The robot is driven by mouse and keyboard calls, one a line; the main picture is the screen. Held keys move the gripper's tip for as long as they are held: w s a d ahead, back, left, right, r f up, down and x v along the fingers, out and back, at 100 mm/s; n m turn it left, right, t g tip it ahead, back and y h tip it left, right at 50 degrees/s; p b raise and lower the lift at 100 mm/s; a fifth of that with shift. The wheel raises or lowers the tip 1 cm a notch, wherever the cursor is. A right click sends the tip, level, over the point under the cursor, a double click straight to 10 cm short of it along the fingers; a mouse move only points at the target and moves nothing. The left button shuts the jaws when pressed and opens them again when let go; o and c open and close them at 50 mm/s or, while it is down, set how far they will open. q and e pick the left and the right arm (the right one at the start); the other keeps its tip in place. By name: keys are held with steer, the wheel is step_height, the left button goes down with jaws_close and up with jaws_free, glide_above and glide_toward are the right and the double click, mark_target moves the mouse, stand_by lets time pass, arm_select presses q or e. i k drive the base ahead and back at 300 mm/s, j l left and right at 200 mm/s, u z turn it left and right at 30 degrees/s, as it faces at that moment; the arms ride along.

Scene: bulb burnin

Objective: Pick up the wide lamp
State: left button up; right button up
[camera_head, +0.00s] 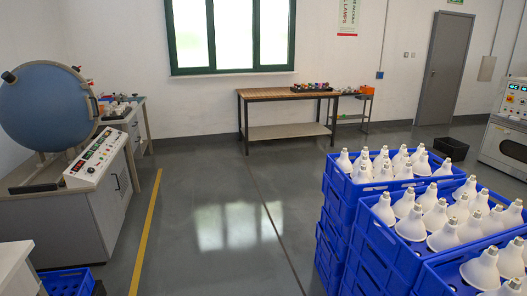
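Many white reflector lamps with wide bodies and narrow metal bases pointing up stand in stacked blue crates at the lower right. One such lamp (411,224) stands in the middle crate (376,233); others stand in the back crate (345,188), and a few show in the near crate (436,284), cut by the picture edge. They look alike, so I cannot tell which one is the wide lamp. Neither of my grippers is in view.
A blue sphere tester (45,105) with a control panel (98,158) stands at the left. A wooden-topped workbench (285,94) stands at the back wall. A black bin (451,149) and a grey test cabinet (507,143) are at the right. The grey floor (215,205) in the middle is clear.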

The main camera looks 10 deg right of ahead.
mark_target(361, 178)
steer(key=i+j+z, duration=0.2)
steer(key=i, duration=1.5)
steer(key=i+z, duration=0.4)
steer(key=i+j+z, duration=0.2)
steer(key=i+z, duration=0.25)
steer(key=i+j+z, duration=0.2)
steer(key=z, duration=0.2)
steer(key=j, duration=0.1)
